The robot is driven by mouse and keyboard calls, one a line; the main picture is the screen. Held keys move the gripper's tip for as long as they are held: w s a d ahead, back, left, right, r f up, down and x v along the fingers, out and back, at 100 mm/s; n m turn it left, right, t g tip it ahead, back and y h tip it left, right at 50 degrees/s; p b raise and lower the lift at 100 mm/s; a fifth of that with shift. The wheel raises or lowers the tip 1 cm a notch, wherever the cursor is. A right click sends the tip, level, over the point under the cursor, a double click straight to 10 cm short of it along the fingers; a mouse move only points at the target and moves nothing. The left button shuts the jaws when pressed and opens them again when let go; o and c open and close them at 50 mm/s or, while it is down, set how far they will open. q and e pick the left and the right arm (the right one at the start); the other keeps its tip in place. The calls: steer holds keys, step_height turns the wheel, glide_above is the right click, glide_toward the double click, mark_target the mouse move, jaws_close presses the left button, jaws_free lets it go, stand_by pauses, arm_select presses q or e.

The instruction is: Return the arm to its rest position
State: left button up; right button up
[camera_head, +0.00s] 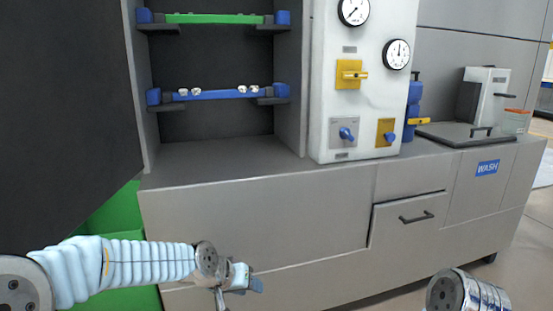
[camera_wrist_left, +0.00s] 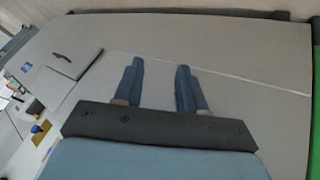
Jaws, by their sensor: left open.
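My left arm comes in from the left edge in the head view, low in front of the grey cabinet (camera_head: 250,215). Its gripper (camera_head: 258,284) is in front of the cabinet's lower panel. In the left wrist view the two blue fingers of my left gripper (camera_wrist_left: 158,85) are apart with nothing between them. Only the cabinet's grey front (camera_wrist_left: 225,60) shows beyond the fingers. A metallic part of my right arm shows at the bottom right of the head view; its gripper is not seen.
A shelf recess above holds a green bar (camera_head: 215,18) and a blue bar (camera_head: 215,95) on brackets. A white panel (camera_head: 345,110) carries gauges and valves. A drawer handle (camera_head: 417,217) sticks out at right. A green bin (camera_head: 110,225) stands at left.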

arm_select(q)
steer(key=s+a+f+n+g+y, duration=0.1)
steer(key=s+f, duration=0.2)
steer(key=f, duration=0.5)
steer(key=s+a+f+g, duration=0.1)
steer(key=s+f, duration=0.1)
steer(key=f, duration=0.6)
steer(key=s+a+f+n+g, duration=0.1)
steer(key=s+f+g, duration=0.2)
steer(key=s+f, duration=1.3)
steer(key=s, duration=0.3)
steer(key=shift+s+a+f+n, duration=0.2)
steer(key=shift+s+a+n, duration=0.1)
steer(key=shift+s+n, duration=0.1)
